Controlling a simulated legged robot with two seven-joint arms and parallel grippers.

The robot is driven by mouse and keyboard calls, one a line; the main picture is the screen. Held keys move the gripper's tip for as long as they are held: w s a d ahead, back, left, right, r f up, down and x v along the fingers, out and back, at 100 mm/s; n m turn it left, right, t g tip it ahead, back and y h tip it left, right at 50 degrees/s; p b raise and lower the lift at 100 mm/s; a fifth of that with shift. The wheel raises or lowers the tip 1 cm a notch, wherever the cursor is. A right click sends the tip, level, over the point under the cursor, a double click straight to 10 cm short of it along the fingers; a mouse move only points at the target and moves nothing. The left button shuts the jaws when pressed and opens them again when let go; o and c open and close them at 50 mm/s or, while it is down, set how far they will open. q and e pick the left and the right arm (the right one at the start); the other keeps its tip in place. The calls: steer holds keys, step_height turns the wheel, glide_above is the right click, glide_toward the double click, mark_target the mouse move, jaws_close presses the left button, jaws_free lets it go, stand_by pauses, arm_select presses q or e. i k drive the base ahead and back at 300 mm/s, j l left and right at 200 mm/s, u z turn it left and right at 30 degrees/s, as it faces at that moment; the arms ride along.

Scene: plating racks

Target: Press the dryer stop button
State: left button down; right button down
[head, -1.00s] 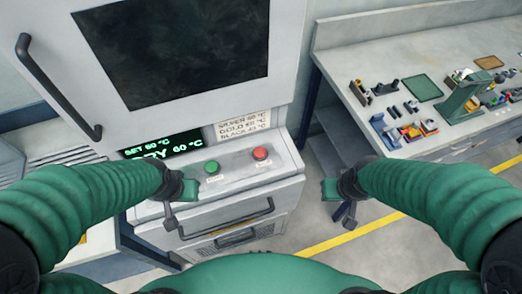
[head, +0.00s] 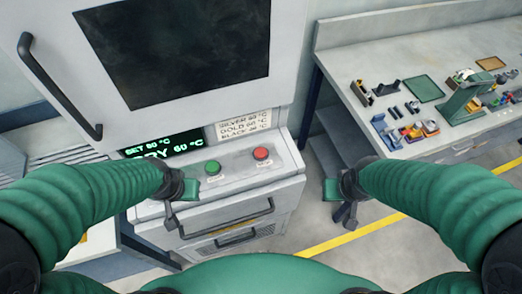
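The dryer (head: 218,224) stands in front of me, with a light grey control panel below its dark window. A red button (head: 261,153) sits on the right of the panel and a green button (head: 213,167) on its left, each with a small label too small to read. A lit display (head: 160,148) shows green temperature text. My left gripper (head: 171,215) is in front of the panel's left end, apart from both buttons. My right gripper (head: 347,215) is right of the dryer, over the floor, apart from the buttons. The finger gaps of both are not clear.
A workbench (head: 440,45) with several small parts, a green mat (head: 423,88) and a green press (head: 465,100) stands at the right. The dryer's door handle (head: 60,87) sticks out at the upper left. Floor with a yellow line (head: 350,235) lies between dryer and bench.

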mark_target(260, 152)
steer(key=k, duration=0.65)
steer(key=u, duration=1.75)
steer(key=l, duration=2.35)
